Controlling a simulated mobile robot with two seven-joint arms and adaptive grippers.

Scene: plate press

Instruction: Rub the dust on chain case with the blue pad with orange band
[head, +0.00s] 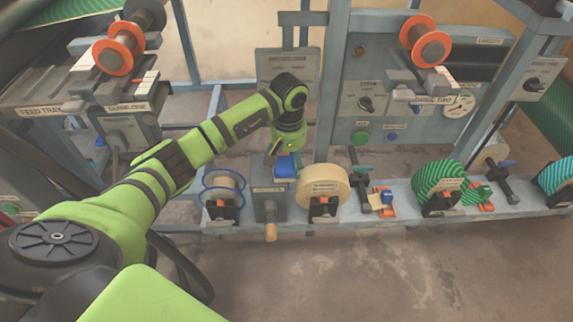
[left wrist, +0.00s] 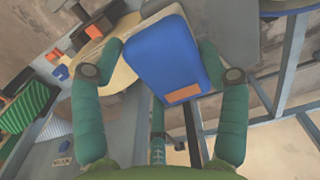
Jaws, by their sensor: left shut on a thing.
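My left gripper (head: 287,150) points down and is shut on the blue pad (head: 286,167). In the left wrist view the pad (left wrist: 162,52) sits between the two green fingers, with its orange band (left wrist: 183,94) near the lower end. In the head view the pad is at the top of a grey box (head: 268,206) with a small label, too small to read; this may be the chain case. I cannot tell whether pad and box touch. Dust cannot be made out. My right gripper is not in view.
A cream roll (head: 327,190) stands close to the right of the box, and a blue-rimmed spool (head: 223,187) to its left. A wooden handle (head: 271,232) sticks out at the box's front. A grey upright post (head: 331,80) rises behind. The floor in front is clear.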

